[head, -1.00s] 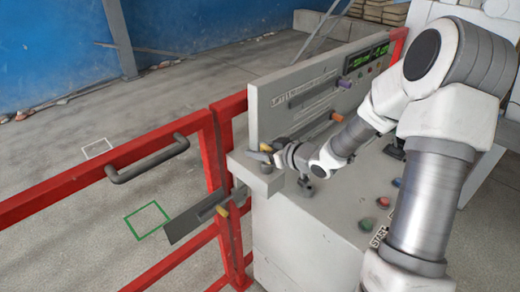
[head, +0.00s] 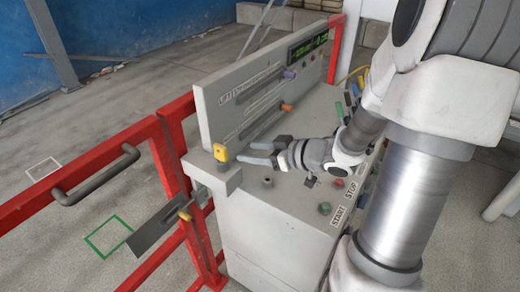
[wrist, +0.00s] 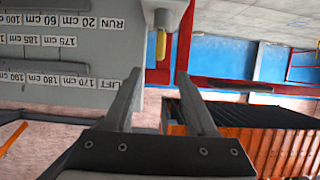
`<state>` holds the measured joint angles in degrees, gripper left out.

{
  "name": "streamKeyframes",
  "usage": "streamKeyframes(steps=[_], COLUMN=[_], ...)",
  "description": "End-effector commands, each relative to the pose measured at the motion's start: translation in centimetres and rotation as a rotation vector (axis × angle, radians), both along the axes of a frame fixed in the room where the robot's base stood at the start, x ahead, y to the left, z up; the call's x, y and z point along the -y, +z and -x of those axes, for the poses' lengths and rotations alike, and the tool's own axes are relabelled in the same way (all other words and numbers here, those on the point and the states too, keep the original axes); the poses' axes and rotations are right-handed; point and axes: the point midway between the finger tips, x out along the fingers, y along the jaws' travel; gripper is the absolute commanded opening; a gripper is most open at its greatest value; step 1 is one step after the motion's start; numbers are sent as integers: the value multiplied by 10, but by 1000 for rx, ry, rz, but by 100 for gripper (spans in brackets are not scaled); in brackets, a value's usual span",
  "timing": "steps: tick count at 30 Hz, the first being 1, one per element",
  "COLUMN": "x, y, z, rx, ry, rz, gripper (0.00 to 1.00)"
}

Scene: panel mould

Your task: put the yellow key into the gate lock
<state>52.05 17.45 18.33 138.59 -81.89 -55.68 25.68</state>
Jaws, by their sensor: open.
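A yellow key (head: 220,153) stands upright on a grey block (head: 230,180) at the console's near left corner. In the wrist view, which looks upside down, the yellow key (wrist: 161,46) lies just beyond and between my fingertips, against the grey block (wrist: 160,12). My gripper (head: 246,152) is open and empty, to the right of the key with a small gap. Its fingertips (wrist: 160,76) also show apart in the wrist view. A second, smaller yellow piece (head: 185,215) sits lower on the red gate post beside a grey plate. I cannot tell which part is the gate lock.
The grey console (head: 265,225) has a slotted upright panel (head: 255,90), knobs and START and STOP buttons. A red gate (head: 95,163) with a grey handle (head: 97,178) stands at left. A grey plate (head: 152,230) sticks out near it. Floor beyond is clear.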

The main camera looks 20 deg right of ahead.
Motion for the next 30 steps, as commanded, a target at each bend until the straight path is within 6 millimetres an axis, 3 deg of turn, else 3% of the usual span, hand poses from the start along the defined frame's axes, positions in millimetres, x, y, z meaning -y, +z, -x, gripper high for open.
streamKeyframes(steps=[6,22,26,30], x=[10,11,7,-4], y=[8,8,14,34], z=[15,16,8,-16], rx=[1,1,8,36], ry=[0,1,-8,-43], rz=[-1,2,34,121], gripper=[57,57,57,57])
